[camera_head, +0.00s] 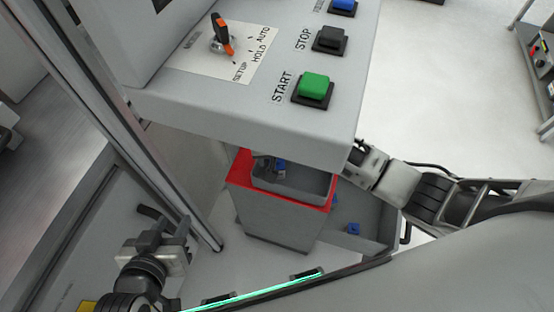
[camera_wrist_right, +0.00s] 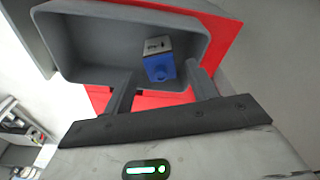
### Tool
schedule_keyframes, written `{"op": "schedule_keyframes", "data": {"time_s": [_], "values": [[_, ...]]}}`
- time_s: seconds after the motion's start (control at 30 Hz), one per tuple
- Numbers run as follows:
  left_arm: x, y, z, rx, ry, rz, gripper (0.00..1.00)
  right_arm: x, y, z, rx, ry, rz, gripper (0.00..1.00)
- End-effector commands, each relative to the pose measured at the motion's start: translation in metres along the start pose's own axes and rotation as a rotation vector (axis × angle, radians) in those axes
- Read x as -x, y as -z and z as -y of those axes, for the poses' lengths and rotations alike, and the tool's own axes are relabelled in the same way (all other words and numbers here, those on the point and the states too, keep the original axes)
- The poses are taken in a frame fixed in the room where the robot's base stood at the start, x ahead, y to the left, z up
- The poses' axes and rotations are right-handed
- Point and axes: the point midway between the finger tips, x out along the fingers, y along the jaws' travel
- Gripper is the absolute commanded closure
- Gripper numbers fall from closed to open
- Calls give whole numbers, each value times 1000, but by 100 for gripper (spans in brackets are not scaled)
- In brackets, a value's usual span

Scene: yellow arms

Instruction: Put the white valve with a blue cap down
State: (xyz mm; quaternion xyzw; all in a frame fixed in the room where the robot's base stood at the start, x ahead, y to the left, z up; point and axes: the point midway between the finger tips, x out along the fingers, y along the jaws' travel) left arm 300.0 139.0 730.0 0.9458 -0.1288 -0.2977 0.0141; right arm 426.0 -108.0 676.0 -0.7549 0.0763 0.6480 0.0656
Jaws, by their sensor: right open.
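The white valve with a blue cap (camera_wrist_right: 158,62) lies in a grey bin (camera_wrist_right: 90,62), resting against its inside. Its blue cap faces my right gripper (camera_wrist_right: 161,88), which is open with a finger to either side of the view of the valve and nothing gripped. In the head view the blue cap (camera_head: 281,165) shows in the bin (camera_head: 290,184), partly under the control panel's edge. My right gripper reaches in from the right, and its fingers are mostly hidden by the panel. My left gripper (camera_head: 165,222) is at lower left, empty, with its fingers apart.
The bin sits on a red-topped grey stand (camera_head: 277,220). A lower grey tray (camera_head: 375,243) to its right holds another blue-capped part (camera_head: 353,229). The control panel (camera_head: 240,118) with its green START button (camera_head: 314,87) overhangs the bin. Open floor lies at upper right.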

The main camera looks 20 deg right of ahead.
Motion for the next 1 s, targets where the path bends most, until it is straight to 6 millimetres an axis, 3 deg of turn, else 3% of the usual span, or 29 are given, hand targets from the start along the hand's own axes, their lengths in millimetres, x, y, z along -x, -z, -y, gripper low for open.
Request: {"op": "schedule_keyframes", "data": {"time_s": [0.1,0.27,0.43,0.57,0.73,0.9,1.0], "values": [[1,4,0,-5,2,0,64,17,0,0,0,1,0,42],[0,5,1,-10,3,-3,64,21,-8,4,18,38,-4,42],[-1,4,1,-12,3,1,64,10,-44,24,103,232,-75,42],[-1,3,1,-13,2,2,64,14,-67,28,165,380,-223,42],[-1,3,1,-14,2,2,64,34,-89,2,226,441,-479,42],[0,4,1,-14,1,1,64,61,-101,-39,297,371,-701,42],[0,5,1,-14,1,-2,64,71,-104,-52,326,334,-766,42]]}}
